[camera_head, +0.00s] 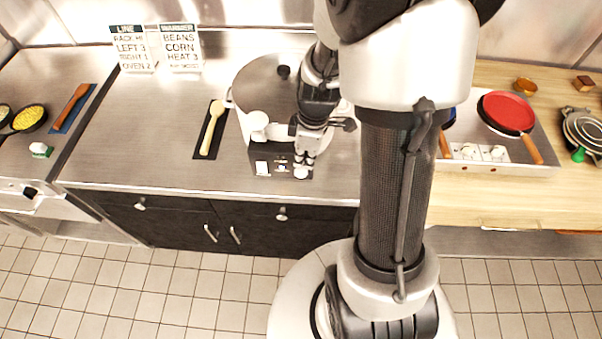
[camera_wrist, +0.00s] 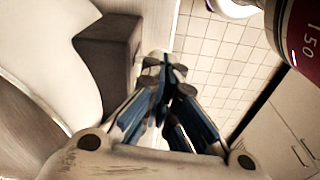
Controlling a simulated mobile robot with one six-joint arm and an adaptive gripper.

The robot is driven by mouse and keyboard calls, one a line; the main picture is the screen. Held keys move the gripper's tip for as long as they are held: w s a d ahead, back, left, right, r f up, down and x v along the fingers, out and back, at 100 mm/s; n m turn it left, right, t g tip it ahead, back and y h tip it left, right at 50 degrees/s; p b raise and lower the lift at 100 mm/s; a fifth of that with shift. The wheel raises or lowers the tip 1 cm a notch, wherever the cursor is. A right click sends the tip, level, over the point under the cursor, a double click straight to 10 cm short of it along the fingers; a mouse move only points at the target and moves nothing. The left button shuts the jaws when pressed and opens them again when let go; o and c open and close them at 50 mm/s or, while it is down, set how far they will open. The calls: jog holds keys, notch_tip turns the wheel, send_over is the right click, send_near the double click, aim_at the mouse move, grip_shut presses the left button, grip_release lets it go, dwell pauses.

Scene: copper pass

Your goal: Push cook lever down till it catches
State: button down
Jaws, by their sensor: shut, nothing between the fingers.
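The cooker, a large round steel-and-white vessel (camera_head: 263,88), stands on the steel counter. A dark control box (camera_head: 272,168) with small white parts is on its front; it also shows as a grey block in the wrist view (camera_wrist: 106,58). A pale rounded knob (camera_head: 301,173) at the box's right end may be the cook lever; I cannot tell how far down it sits. My gripper (camera_head: 303,158) is at the right of the box, just above that knob. In the wrist view its blue fingers (camera_wrist: 166,66) are together and empty. Whether they touch the knob is unclear.
A wooden spoon (camera_head: 212,128) lies on a dark mat left of the cooker. Two printed signs (camera_head: 132,49) stand behind. A red pan (camera_head: 508,111) rests on a hob to the right. Drawers (camera_head: 275,226) and tiled floor lie below the counter edge.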

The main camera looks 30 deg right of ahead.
jog(key=shift+a+f+b, duration=0.1)
jog(key=shift+f+b, duration=0.3)
jog(key=shift+f, duration=0.65)
notch_tip(320, 180, down, 4)
jog(key=b, duration=0.4)
jog(key=shift+r, duration=0.2)
jog(key=shift+s+d+r, duration=0.3)
jog(key=shift+s+d, duration=0.2)
jog(key=shift+d, duration=0.1)
jog(key=shift+s+d+r, duration=0.25)
jog(key=shift+s+d, duration=0.2)
jog(key=shift+d, duration=0.1)
notch_tip(320, 180, up, 12)
send_over(304, 171)
jog(key=s+d, duration=0.3)
jog(key=shift+w, duration=0.15)
